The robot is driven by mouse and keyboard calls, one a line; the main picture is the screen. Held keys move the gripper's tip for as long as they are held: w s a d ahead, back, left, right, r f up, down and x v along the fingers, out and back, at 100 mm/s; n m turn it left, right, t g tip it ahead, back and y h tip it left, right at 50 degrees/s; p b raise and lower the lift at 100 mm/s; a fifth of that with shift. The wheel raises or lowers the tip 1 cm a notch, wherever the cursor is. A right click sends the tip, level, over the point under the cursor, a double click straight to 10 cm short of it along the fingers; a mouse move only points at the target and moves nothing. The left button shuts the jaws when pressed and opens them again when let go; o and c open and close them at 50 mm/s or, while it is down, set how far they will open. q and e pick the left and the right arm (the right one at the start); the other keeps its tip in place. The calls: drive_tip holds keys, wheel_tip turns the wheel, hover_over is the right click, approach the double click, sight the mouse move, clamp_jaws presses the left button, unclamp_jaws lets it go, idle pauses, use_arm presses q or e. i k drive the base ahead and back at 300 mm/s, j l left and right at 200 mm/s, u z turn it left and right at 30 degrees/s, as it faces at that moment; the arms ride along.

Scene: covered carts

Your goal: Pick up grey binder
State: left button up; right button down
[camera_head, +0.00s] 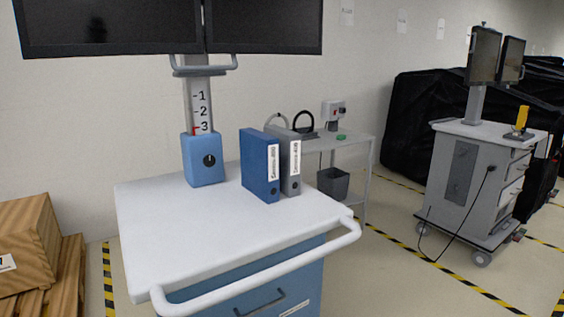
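The grey binder (291,176) stands upright on the white top of a blue cart (200,240). Its spine faces me, with a white label and a dark finger hole. A blue binder (262,167) stands upright directly to its left and hides part of its side; I cannot tell whether they touch. Neither of my grippers is in view.
A white handle bar (265,268) runs along the cart's front edge. A monitor column with a blue box (203,160) rises behind the top. Cardboard boxes (28,240) stand at left. A side table (352,141) and another cart (470,180) stand at right. The front cart top is clear.

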sight(290, 142)
drive_tip(key=l+u, duration=0.1)
drive_tip(key=l, duration=0.15)
drive_tip(key=u, duration=0.65)
drive_tip(key=l+u, duration=0.15)
drive_tip(key=u, duration=0.25)
drive_tip(key=l+u, duration=0.2)
drive_tip(key=u, duration=0.2)
drive_tip(key=l+u, duration=0.15)
drive_tip(key=u, duration=0.2)
drive_tip(key=k+l+u, duration=0.15)
drive_tip(key=l+u, duration=0.2)
drive_tip(key=k+l+u, duration=0.15)
drive_tip(key=l+u, duration=0.2)
drive_tip(key=k+l+u, duration=0.1)
drive_tip(key=k+l, duration=0.15)
drive_tip(key=l, duration=0.2)
drive_tip(key=k+l+u, duration=0.1)
drive_tip(key=k+l, duration=0.15)
drive_tip(key=l, duration=0.15)
